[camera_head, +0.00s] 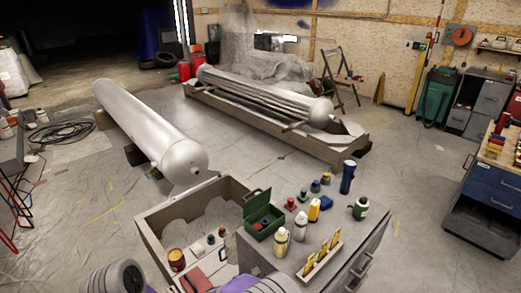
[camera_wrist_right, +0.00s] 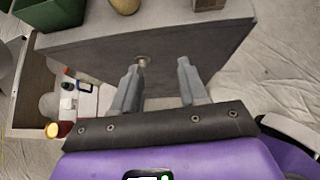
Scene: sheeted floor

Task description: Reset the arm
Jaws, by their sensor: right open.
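My right gripper (camera_wrist_right: 159,68) shows in the right wrist view with its two grey fingers spread apart and nothing between them. Behind the fingers is the grey front of a workbench (camera_wrist_right: 190,35), with a small round knob near the left fingertip; I cannot tell whether they touch. In the head view, a grey and purple part of my right arm (camera_head: 272,284) shows at the bottom edge beside the bench; its gripper is not visible there. A grey part of my left arm (camera_head: 115,279) shows at the bottom left. My left gripper is out of view.
The workbench (camera_head: 335,231) holds a green toolbox (camera_head: 263,222), several bottles and a wooden rack (camera_head: 319,262). An open crate (camera_head: 150,225) with small items adjoins it. A long metal tank (camera_head: 150,125) lies beyond. Sheeted floor to the bench's right is clear.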

